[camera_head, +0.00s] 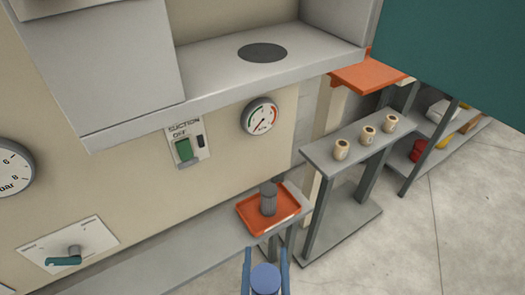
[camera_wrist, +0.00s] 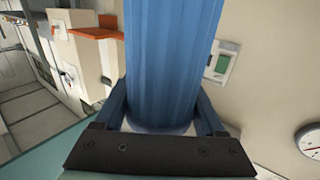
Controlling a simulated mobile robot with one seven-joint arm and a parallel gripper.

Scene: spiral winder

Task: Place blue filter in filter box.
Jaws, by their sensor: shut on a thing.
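The blue filter, a ribbed cylinder, shows end-on in the head view (camera_head: 265,279) at the bottom edge. It fills the middle of the wrist view (camera_wrist: 173,60). My gripper (camera_head: 266,254) is shut on it, with one finger on each side. The filter is held in the air, clear of the shelf and stands. A grey ribbed cylinder (camera_head: 268,198) stands upright in an orange tray (camera_head: 249,220) on the low shelf. I cannot tell which thing is the filter box; nothing in view is clearly marked as it.
The wall has a suction switch (camera_head: 184,149), a round gauge (camera_head: 260,116) and a lever (camera_head: 64,261). A grey ledge (camera_head: 215,78) juts out above. A narrow stand (camera_head: 322,157) holds three cream spools. Open floor (camera_head: 440,220) lies at the right.

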